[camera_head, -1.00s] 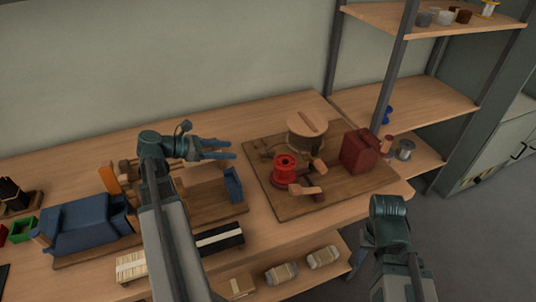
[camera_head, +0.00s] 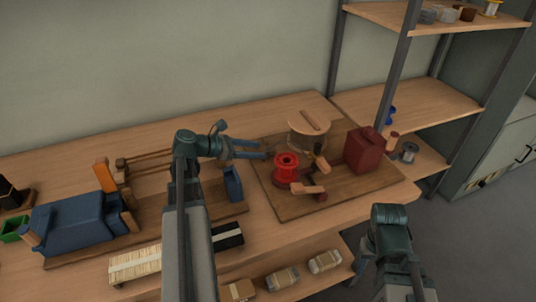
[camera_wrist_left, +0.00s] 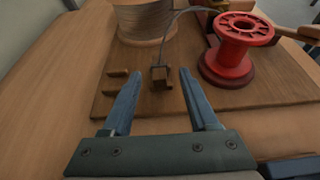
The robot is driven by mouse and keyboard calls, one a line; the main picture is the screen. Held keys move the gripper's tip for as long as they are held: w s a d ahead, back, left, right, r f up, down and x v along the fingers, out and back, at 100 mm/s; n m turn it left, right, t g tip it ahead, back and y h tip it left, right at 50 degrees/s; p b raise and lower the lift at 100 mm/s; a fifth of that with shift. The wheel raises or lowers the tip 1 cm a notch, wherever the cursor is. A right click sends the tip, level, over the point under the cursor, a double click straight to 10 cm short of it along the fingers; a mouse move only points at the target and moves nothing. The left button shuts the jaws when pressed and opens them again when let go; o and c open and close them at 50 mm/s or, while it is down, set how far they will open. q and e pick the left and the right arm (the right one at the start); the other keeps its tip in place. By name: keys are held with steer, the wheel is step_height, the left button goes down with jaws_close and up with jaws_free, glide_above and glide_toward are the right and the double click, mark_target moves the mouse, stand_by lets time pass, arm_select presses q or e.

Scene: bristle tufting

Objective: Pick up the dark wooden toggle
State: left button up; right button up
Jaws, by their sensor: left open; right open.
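The dark wooden toggle (camera_wrist_left: 160,77) is a small brown block in the left wrist view, with a grey wire looping up from it. It sits near the front edge of a dark wooden board (camera_wrist_left: 135,107). My left gripper (camera_wrist_left: 157,74) is open and empty, its two blue-grey fingers reaching to either side of the toggle with gaps between. In the head view, my left gripper (camera_head: 266,149) points right at the board's left edge, and the toggle is too small to make out there.
A red spool (camera_wrist_left: 234,50) stands close right of the left gripper. A large wire drum (camera_wrist_left: 147,20) stands behind. A dark red block (camera_head: 363,150) is on the board's right. A blue clamp-like body (camera_head: 75,222) sits left. A shelf rack (camera_head: 410,105) stands right.

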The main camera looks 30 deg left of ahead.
mark_target(266, 150)
arm_select(q)
steer(key=b+x, duration=0.1)
steer(key=x, duration=0.2)
steer(key=shift+w+f, duration=0.1)
jaws_close()
